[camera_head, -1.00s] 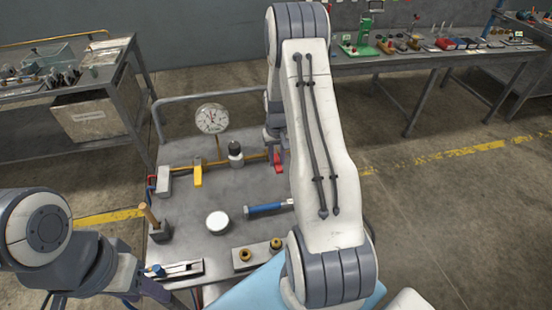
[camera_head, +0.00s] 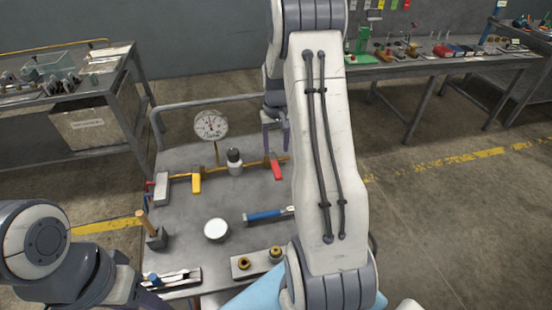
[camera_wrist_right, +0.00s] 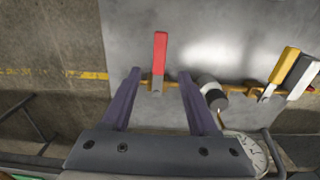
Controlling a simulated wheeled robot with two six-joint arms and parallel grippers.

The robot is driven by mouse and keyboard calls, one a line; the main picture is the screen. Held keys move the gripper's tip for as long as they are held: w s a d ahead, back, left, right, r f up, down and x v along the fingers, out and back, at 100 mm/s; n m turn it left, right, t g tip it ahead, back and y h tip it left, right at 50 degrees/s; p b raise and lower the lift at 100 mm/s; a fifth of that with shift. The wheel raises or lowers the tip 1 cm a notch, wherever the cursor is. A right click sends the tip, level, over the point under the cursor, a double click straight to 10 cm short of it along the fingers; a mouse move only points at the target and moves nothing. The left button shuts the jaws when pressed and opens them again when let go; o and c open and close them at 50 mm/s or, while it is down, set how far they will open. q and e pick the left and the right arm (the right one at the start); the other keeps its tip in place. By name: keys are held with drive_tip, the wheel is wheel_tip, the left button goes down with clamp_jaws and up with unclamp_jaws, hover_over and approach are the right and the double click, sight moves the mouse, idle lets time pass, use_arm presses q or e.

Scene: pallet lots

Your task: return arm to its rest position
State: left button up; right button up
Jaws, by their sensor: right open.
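My right gripper (camera_head: 275,136) is open and empty, hanging above the far edge of the grey cart top. Its two purple fingers also show apart in the right wrist view (camera_wrist_right: 160,72). A red lever handle (camera_head: 276,167) sits on the brass pipe just below it; in the wrist view the red handle (camera_wrist_right: 160,58) appears between the fingers, with clear gaps on both sides. My right arm's white links cover the right side of the cart. My left arm comes in at the lower left; its gripper end (camera_head: 150,299) is dark and cut off, so its jaws are unclear.
The cart top (camera_head: 190,265) holds a pressure gauge (camera_head: 211,125), a yellow lever (camera_head: 196,183), a white round lid (camera_head: 216,230), a blue-handled tool (camera_head: 265,215) and a block with brass fittings (camera_head: 240,268). Benches stand behind left and right. Floor at right is clear.

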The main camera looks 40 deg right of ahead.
drive_tip(key=shift+r, duration=0.9)
